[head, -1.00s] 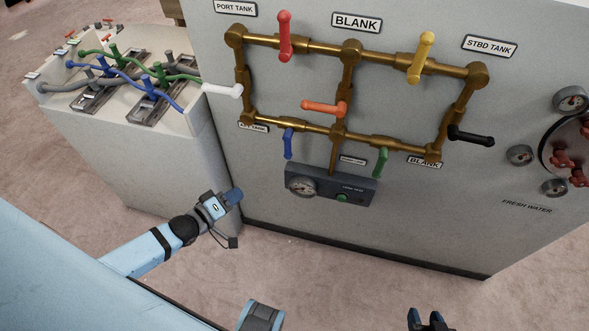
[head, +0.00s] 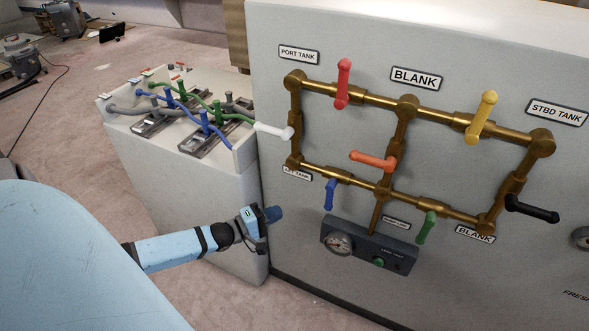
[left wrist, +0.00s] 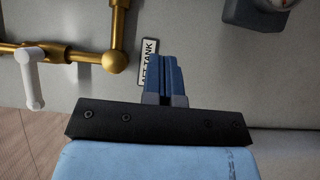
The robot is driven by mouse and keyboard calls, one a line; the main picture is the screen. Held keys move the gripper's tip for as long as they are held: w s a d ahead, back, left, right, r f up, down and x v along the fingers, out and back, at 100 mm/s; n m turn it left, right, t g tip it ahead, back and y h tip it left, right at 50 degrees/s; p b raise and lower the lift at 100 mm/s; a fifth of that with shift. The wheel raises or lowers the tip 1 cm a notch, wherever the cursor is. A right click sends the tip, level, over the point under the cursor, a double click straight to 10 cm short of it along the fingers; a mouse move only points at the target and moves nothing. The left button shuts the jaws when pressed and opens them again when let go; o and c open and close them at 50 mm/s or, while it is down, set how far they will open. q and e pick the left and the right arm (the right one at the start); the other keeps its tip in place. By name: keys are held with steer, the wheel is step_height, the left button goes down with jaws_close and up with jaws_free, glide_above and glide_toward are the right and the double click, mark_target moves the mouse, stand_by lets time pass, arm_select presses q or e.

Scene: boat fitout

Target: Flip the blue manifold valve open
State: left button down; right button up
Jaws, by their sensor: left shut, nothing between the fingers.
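The blue manifold valve handle (head: 330,195) hangs down from the left part of the lower brass pipe (head: 345,177), across the pipe's line. My left gripper (head: 276,213) is shut and empty. It is to the left of the blue handle and a little lower in the head view, apart from it, in front of the panel's left edge. In the left wrist view its closed blue fingers (left wrist: 166,75) point at the panel, partly over the AFT TANK label (left wrist: 148,62). The blue handle cannot be made out there. My right gripper is out of view.
Other handles share the manifold: white (head: 273,130), red (head: 343,83), orange (head: 372,161), yellow (head: 482,116), green (head: 427,226) and black (head: 532,209). A gauge box (head: 368,246) sits below the blue handle. A white bench (head: 205,205) with hoses stands at left.

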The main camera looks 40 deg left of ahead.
mark_target(330, 196)
arm_select(q)
steer(key=s+d+x, duration=0.1)
steer(key=d+x, duration=0.1)
steer(key=x, duration=1)
steer(key=shift+d, duration=0.35)
